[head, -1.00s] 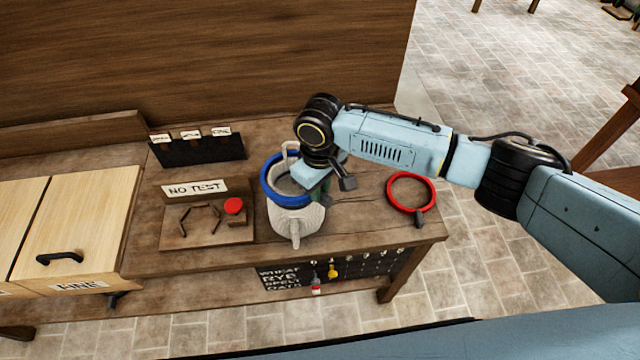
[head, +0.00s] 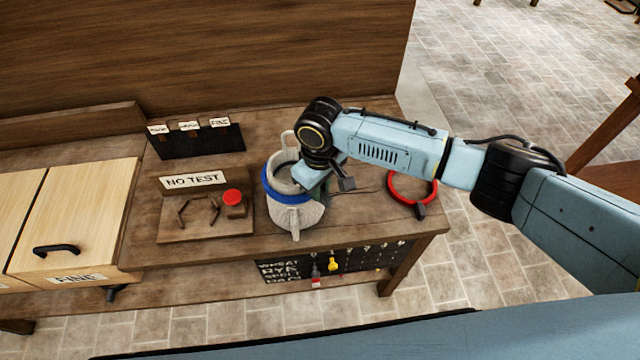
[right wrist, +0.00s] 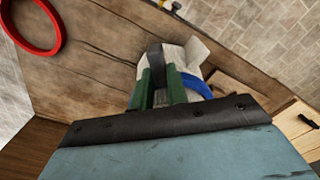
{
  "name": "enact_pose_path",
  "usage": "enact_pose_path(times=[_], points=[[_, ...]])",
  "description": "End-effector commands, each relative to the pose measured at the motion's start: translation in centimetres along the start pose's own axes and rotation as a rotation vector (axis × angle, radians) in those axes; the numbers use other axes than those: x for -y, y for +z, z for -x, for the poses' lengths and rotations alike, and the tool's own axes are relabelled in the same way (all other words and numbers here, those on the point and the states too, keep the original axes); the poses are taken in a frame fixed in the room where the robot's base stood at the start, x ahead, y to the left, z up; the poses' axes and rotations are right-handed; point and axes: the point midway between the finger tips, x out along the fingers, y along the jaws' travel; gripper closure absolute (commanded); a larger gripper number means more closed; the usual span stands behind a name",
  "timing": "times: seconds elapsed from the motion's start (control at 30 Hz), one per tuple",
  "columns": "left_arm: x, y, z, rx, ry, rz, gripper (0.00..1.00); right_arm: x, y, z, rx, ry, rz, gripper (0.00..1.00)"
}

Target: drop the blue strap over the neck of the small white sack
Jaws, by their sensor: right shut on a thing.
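The small white sack (head: 297,218) stands on the bench, with a loop-like handle upright at the back and another at the front. The blue strap (head: 284,196) lies across the front and left of its upper part, and the sack's pale top shows above it. The strap's far side is hidden, so I cannot see the whole loop. My right gripper (head: 320,184) is low at the sack's right side. In the right wrist view its green fingers (right wrist: 160,88) are shut on a dark tab, beside the blue strap (right wrist: 197,84). My left gripper is not in view.
A red strap (head: 394,195) with a dark tab lies on the bench (head: 350,228) to the right. A "NO TEST" board (head: 195,180) with a red button (head: 233,196) stands left of the sack. A dark labelled rack (head: 205,143) is behind, pale bins (head: 85,205) far left.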

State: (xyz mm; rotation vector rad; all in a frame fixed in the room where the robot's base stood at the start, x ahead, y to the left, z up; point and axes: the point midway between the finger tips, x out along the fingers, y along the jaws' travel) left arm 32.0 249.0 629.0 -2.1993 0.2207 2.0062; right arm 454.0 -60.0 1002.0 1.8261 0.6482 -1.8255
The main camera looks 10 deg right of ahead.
Motion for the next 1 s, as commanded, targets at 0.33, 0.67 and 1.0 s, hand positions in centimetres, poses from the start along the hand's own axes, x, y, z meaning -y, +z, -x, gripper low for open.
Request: enact_pose_path(times=[0.33,0.67,1.0], points=[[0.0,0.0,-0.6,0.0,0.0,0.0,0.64,0.0,0.0,-1.3,0.0,0.0,0.0,1.0],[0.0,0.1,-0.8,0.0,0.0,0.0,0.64,0.0,0.0,-1.7,0.0,0.0,0.0,1.0],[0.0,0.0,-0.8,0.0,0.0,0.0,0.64,0.0,0.0,-1.7,0.0,0.0,0.0,0.81]])
